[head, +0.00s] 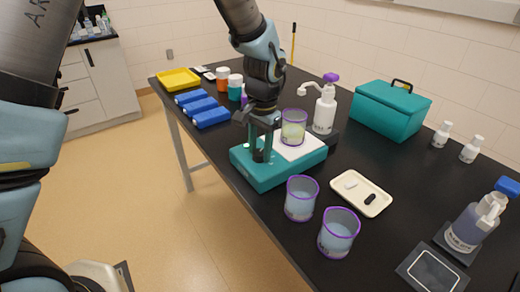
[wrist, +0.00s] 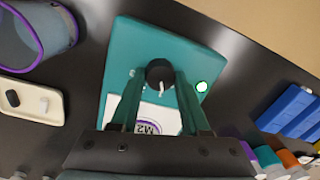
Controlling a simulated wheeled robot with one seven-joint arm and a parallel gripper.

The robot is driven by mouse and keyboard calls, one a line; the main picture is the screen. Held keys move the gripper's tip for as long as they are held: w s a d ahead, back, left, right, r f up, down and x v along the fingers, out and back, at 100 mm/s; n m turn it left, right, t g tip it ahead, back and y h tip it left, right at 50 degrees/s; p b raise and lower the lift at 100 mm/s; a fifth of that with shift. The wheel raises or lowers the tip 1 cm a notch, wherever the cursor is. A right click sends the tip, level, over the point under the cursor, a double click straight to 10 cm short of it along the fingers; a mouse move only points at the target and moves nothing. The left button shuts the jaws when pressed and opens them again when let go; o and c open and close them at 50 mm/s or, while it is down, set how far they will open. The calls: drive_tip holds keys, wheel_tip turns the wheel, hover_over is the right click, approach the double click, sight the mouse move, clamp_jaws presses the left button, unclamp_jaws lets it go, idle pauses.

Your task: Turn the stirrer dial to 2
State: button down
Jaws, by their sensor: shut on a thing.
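The stirrer (head: 272,175) is a teal box at the table's near edge, with a white top plate (head: 303,148). Its dial (wrist: 160,71) is a round black knob with a white pointer line, on the teal face in the wrist view. The pointer line runs toward my gripper's palm in that view. My gripper (head: 262,155) points down over the stirrer and is shut on the dial, one finger on each side; the fingers also show in the wrist view (wrist: 161,84). The scale numbers around the dial are too small or hidden to read.
A purple-rimmed beaker (head: 293,128) stands on the plate. Two more beakers (head: 301,199) (head: 338,232) stand right of the stirrer, near a cream tray (head: 361,193). Blue boxes (head: 211,117) lie to the left. A pump bottle (head: 325,108) stands behind.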

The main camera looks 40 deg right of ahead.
sight(259, 154)
drive_tip(key=m, duration=0.4)
drive_tip(key=shift+r+m, duration=0.1)
drive_tip(key=shift+m, duration=0.2)
drive_tip(key=shift+m+h+p, duration=0.3)
drive_tip(key=shift+m+p, duration=0.45)
drive_tip(key=shift+m, duration=1.75)
drive_tip(key=shift+c, duration=1.9)
unclamp_jaws()
wheel_tip(259, 154, up, 11)
drive_tip(key=b, duration=0.2)
drive_tip(key=shift+s+a, duration=0.2)
drive_tip(key=shift+a, duration=0.05)
drive_tip(key=shift+f, duration=0.2)
